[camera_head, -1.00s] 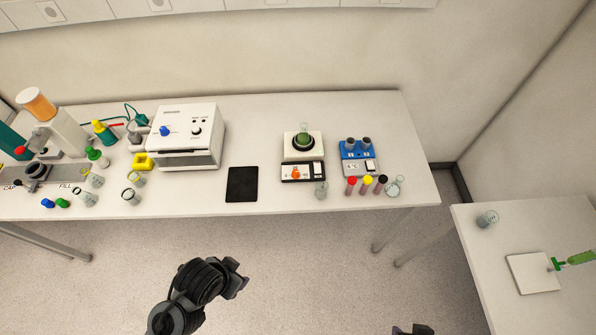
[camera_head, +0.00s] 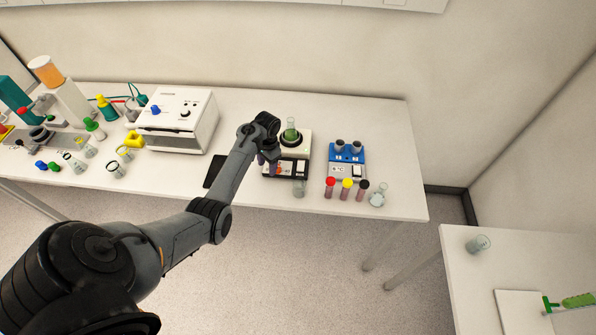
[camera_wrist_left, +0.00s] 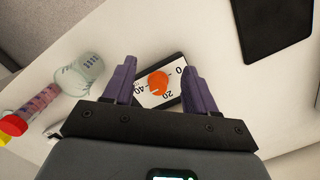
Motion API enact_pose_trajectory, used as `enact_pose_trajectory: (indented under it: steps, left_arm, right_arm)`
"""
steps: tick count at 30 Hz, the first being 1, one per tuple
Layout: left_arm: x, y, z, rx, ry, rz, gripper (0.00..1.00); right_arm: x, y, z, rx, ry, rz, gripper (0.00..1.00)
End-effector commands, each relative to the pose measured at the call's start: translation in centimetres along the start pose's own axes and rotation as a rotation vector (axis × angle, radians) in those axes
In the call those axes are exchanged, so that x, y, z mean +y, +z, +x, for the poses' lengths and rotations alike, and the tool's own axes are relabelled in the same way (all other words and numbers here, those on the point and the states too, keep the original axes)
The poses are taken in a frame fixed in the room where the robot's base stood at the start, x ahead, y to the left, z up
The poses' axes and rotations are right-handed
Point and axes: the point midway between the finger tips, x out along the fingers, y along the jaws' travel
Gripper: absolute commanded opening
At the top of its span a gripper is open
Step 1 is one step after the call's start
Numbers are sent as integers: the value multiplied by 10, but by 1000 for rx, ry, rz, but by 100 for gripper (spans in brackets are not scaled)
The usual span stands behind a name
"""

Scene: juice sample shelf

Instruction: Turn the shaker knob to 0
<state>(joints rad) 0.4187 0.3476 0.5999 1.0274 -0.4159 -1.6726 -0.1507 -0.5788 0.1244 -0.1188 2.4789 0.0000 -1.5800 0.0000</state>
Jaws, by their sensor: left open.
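The shaker (camera_head: 302,150) stands on the bench with a flask of green liquid (camera_head: 291,133) on its platform. Its orange knob (camera_wrist_left: 159,81) shows in the left wrist view on a white dial marked 0, 20 and 40. I cannot tell for sure which mark the knob points at. My left gripper (camera_head: 268,158) is over the shaker's front left part, partly covering it in the head view. In the left wrist view its purple fingers (camera_wrist_left: 158,70) are spread, one on each side of the knob, with gaps between. My right gripper is not in view.
A blue device (camera_head: 347,158) stands right of the shaker. A small beaker (camera_head: 299,188) and capped tubes (camera_head: 346,188) stand near the bench's front edge. A black pad (camera_head: 213,170) and a white machine (camera_head: 178,125) are to the left.

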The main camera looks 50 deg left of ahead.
Motion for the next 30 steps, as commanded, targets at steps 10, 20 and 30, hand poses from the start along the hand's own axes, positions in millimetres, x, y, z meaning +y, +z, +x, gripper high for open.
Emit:
enact_pose_trajectory:
  steps: [10,20,30]
  left_arm:
    - [-3,-48,-44,120,7,-12,57]
    - [-3,-53,6,117,5,-12,57]
    - [-3,-59,47,120,5,-12,57]
  right_arm:
    - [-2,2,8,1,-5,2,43]
    - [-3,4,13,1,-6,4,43]
    - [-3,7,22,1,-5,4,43]
